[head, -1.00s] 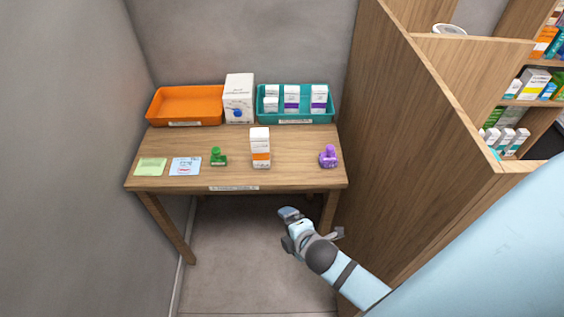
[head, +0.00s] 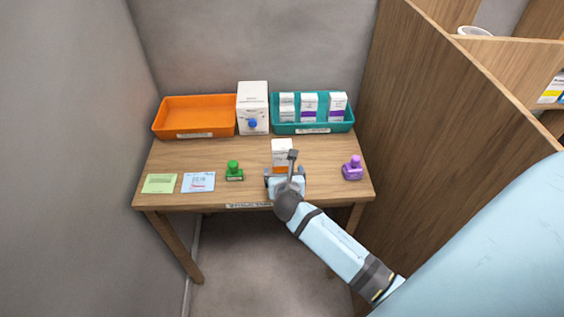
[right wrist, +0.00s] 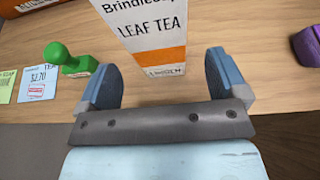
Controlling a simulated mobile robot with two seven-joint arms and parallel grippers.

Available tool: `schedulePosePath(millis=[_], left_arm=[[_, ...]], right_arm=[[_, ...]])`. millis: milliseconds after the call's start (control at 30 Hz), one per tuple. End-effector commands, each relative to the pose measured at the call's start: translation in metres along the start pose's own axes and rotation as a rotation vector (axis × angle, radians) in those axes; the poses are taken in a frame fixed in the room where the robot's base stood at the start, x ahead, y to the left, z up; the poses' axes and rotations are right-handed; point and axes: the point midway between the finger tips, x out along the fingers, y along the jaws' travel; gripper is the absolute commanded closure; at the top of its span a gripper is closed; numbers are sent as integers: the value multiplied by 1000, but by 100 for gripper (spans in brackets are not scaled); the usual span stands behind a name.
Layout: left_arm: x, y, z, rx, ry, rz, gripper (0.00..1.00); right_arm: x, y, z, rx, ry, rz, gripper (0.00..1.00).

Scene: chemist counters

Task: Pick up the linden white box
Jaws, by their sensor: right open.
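A white box with an orange band stands upright on the wooden table in the head view (head: 282,150). In the right wrist view this box (right wrist: 145,38) reads "LEAF TEA", with small, hard-to-read print below the band that may say "LINDEN". My right gripper (head: 284,174) is at the table's front edge, just in front of the box, and hides its lower part. In the right wrist view its fingers are open and apart, with the box upright ahead and between them. My left gripper is not in view.
A green stamp (head: 234,172) stands left of the box and a purple stamp (head: 352,169) right. Two paper cards lie at left. Behind are an orange tray (head: 196,133), a larger white box (head: 253,105) and a teal tray (head: 313,127) with several boxes. A wooden partition (head: 440,110) borders the right.

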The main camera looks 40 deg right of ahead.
Motion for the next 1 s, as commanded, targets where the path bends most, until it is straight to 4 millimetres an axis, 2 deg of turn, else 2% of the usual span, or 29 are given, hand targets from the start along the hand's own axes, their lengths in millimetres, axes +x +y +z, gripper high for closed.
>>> schedulePosePath(millis=[233,500,767,800,1000], left_arm=[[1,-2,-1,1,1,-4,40],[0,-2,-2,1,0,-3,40],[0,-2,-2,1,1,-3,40],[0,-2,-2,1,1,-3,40],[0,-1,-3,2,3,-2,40]], right_arm=[[20,0,2,3,1,0,8],[57,1,4,3,1,1,8],[61,1,3,3,1,1,8],[61,1,3,3,1,1,11],[61,1,3,2,1,1,57]])
